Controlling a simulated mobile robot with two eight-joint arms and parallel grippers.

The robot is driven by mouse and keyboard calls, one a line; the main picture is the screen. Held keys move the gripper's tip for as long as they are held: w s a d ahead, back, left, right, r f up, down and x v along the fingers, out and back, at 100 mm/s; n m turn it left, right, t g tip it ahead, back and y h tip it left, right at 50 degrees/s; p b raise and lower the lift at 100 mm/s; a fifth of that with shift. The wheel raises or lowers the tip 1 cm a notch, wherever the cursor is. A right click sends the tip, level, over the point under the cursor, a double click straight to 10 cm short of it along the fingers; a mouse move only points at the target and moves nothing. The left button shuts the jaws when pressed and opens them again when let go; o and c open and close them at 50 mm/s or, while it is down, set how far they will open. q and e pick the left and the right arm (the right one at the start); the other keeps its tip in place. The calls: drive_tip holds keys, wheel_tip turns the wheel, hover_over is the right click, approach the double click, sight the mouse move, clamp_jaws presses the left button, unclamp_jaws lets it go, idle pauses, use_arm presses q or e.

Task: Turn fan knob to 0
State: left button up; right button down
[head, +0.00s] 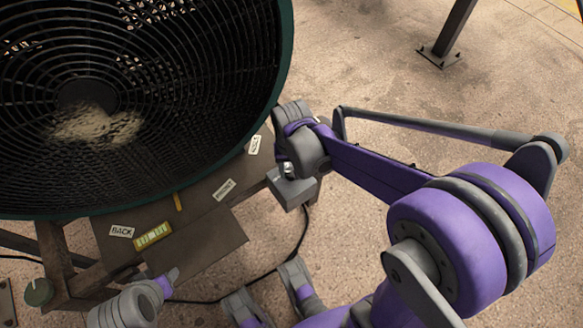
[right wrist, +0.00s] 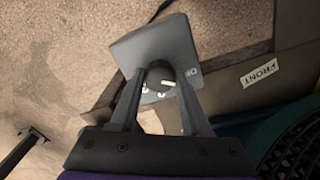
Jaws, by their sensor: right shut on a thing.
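The fan (head: 85,95) fills the upper left of the head view, with a dark wire grille and a green rim. A grey control box (head: 288,192) sits at the right corner of its stand; it also shows in the right wrist view (right wrist: 150,45). My right gripper (head: 287,168) is at this box. In the right wrist view its fingers (right wrist: 160,78) are shut on the dark fan knob (right wrist: 158,88), which is partly hidden between them. Its dial setting is not readable. Part of my left arm shows at the bottom left; its jaws are unclear.
The brown stand (head: 195,250) carries white labels and a yellow level (head: 152,235). A black cable (head: 262,274) runs along the floor below the box. A metal post (head: 450,35) stands at the upper right. The speckled floor beyond is clear.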

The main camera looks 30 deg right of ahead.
sight(291, 172)
use_arm(q)
drive_tip(key=shift+r, duration=0.1)
use_arm(e)
drive_tip(key=shift+n, duration=0.5)
drive_tip(key=shift+c, duration=1.8)
unclamp_jaws()
use_arm(q)
wheel_tip(291, 172, up, 3)
drive_tip(key=p, duration=0.3)
drive_tip(key=shift+r, duration=0.15)
use_arm(e)
wheel_tip(291, 172, up, 11)
drive_tip(key=shift+f, duration=0.1)
drive_tip(key=s+a+f+n+t, duration=0.25)
drive_tip(key=s+t, duration=0.25)
drive_tip(key=s, duration=0.7)
use_arm(q)
wheel_tip(291, 172, up, 14)
drive_tip(key=w+p, duration=0.2)
drive_tip(key=p, duration=1)
drive_tip(key=shift+t, duration=0.4)
use_arm(e)
wheel_tip(291, 172, up, 14)
drive_tip(key=w, duration=0.2)
drive_tip(key=shift+w+a+n, duration=0.3)
drive_tip(key=shift+a+n, duration=0.1)
drive_tip(key=shift+n, duration=0.05)
